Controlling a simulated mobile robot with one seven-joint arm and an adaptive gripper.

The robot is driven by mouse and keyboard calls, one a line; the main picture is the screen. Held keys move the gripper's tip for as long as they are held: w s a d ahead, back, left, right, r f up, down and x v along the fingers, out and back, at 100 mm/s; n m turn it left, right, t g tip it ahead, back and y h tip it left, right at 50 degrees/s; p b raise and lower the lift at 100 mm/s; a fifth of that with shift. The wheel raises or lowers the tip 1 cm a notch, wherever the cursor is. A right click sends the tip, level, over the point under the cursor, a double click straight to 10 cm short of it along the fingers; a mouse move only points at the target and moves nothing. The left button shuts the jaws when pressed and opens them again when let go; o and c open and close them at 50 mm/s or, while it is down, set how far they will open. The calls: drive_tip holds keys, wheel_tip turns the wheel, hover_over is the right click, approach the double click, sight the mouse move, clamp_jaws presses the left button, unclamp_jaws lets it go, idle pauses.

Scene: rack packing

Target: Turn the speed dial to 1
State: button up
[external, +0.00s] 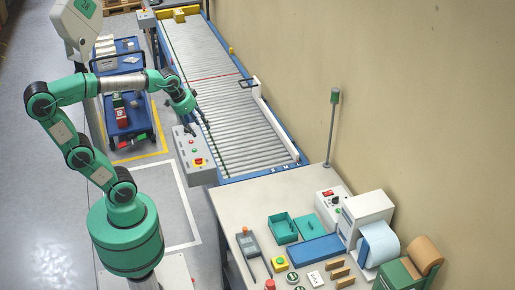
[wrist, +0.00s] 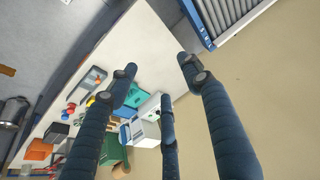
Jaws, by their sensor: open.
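A grey control box (external: 193,155) stands beside the near end of the roller conveyor. Its top carries a red button (external: 198,161) and several smaller controls. A white box with a red switch (external: 328,194) stands on the bench near the wall. I cannot tell which small control is the speed dial, nor read its setting. My gripper (external: 197,122) is above the far part of the control box, beside the conveyor's left rail. In the wrist view my gripper (wrist: 158,76) has its dark fingers spread with nothing between them; the control box is not seen there.
The roller conveyor (external: 225,85) runs along the wall with a blue frame. A pole (external: 333,130) rises from the bench (external: 232,205), which holds trays, tools and paper rolls. A blue cart (external: 125,75) stands left of the conveyor. Floor left of the control box is clear.

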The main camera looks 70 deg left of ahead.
drive_tip(key=w+a+f+g+b, duration=0.1)
drive_tip(key=w+a+f, duration=0.25)
drive_tip(key=a, duration=0.65)
drive_tip(key=w+a+f+g, duration=0.15)
drive_tip(key=w+a, duration=0.35)
drive_tip(key=a, duration=0.6)
drive_tip(key=w+a+f+b, duration=0.1)
drive_tip(key=w+a+f, duration=0.3)
drive_tip(key=a, duration=0.6)
drive_tip(key=s+a+f, duration=0.3)
drive_tip(key=a+f, duration=0.3)
drive_tip(key=a, duration=0.4)
drive_tip(key=s+a+f+g+b, duration=0.1)
drive_tip(key=s+a+f, duration=0.1)
drive_tip(key=a+f, duration=0.5)
drive_tip(key=s+a+f+n+g+h, duration=0.1)
drive_tip(key=s+a+f, duration=0.2)
drive_tip(key=a+f, duration=0.4)
drive_tip(key=a, duration=0.7)
drive_tip(key=shift+s+f+b, duration=0.25)
drive_tip(key=shift+s+b, duration=0.05)
drive_tip(key=shift+s, duration=0.05)
drive_tip(key=shift+f, duration=0.15)
wheel_tip(320, 180, down, 14)
drive_tip(key=b, duration=0.3)
drive_tip(key=shift+r, duration=0.25)
drive_tip(key=c, duration=1.2)
